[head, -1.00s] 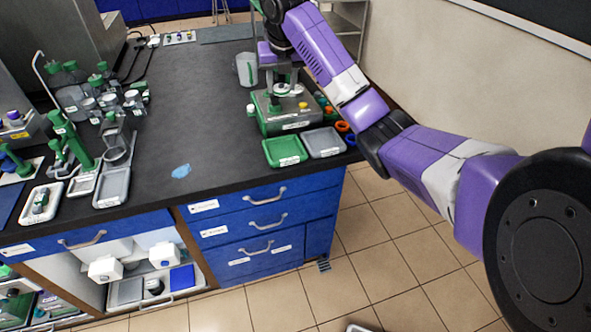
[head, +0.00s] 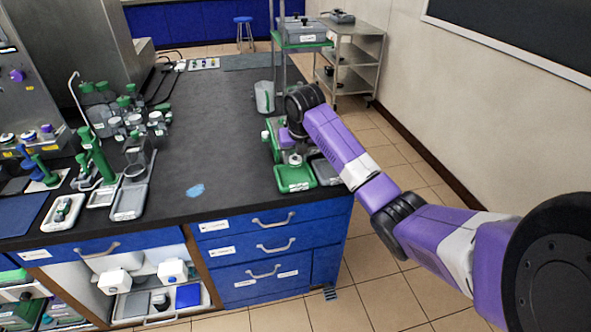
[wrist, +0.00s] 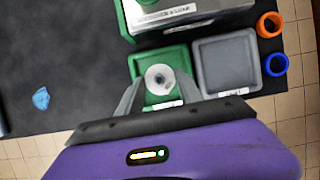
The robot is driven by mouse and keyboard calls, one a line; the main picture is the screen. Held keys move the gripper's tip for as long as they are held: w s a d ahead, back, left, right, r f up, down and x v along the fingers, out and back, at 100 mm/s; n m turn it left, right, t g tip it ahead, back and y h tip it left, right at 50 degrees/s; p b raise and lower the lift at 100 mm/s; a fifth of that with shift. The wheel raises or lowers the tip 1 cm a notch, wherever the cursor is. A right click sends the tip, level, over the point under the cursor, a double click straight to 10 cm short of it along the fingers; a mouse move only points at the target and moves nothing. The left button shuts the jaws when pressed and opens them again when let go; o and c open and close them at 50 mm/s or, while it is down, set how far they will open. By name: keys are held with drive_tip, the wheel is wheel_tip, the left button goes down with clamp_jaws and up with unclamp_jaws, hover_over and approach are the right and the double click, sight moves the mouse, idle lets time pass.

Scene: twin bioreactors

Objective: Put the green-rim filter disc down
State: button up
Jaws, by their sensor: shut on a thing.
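My gripper (wrist: 159,82) points down over the green tray (wrist: 151,61) and is shut on the filter disc (wrist: 158,79). The disc is a pale round piece with a small grey centre, between the two grey fingers. Its green rim cannot be made out against the green tray. Whether the disc touches the tray floor cannot be told. In the head view the gripper (head: 294,159) is small and low over the green tray (head: 296,184) near the bench's front right corner.
A grey tray (wrist: 227,66) stands right beside the green tray. A steel-topped green device (wrist: 175,15) is just behind. An orange ring (wrist: 268,25) and a blue ring (wrist: 276,65) lie near the bench's right edge.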

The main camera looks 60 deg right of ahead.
sight(294, 176)
drive_tip(key=shift+f, duration=2.9)
drive_tip(key=shift+f, duration=0.15)
drive_tip(key=o, duration=1.3)
